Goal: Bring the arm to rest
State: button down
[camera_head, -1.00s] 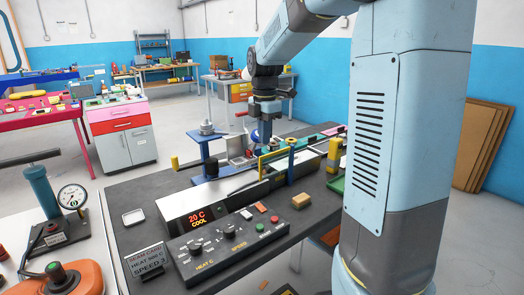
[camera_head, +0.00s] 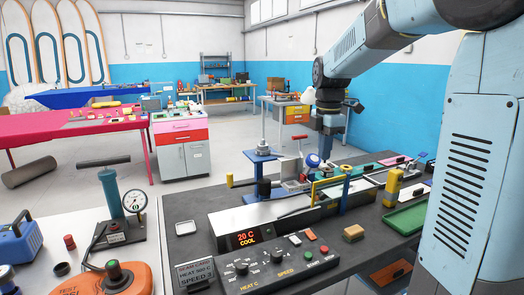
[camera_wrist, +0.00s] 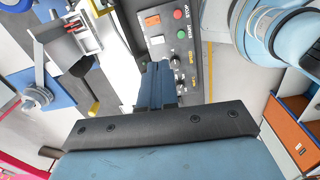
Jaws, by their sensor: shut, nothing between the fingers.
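My gripper (camera_head: 326,150) hangs at the end of my raised, bent arm, above the back part of the dark workbench (camera_head: 190,262). In the wrist view its two dark blue fingers (camera_wrist: 156,84) are together with nothing between them. The seam machine with its "20 C COOL" display (camera_head: 247,238) stands on the bench in front of the gripper. Its control panel (camera_head: 275,268) also shows beyond the fingers in the wrist view (camera_wrist: 168,45). I cannot tell the exact gap between the fingertips and the things below.
A blue stand (camera_head: 262,158), yellow posts (camera_head: 393,187) and a green tray (camera_head: 407,218) stand around the machine. A hand pump with a gauge (camera_head: 113,195) is at the left. Clear floor lies behind, before the drawer cabinet (camera_head: 182,150).

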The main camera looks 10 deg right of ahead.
jog(key=s+m+t, duration=0.5)
jog(key=s+m, duration=1.6)
jog(key=s, duration=0.3)
jog(key=n+g, duration=0.4)
jog(key=n, duration=1.8)
send_over(309, 231)
jog(key=s, duration=0.2)
notch_tip(309, 231, down, 15)
jog(key=f, duration=0.4)
jog(key=w+f, duration=0.1)
jog(key=f, duration=0.8)
jog(key=shift+w+f, duration=0.2)
jog(key=shift+f, duration=0.05)
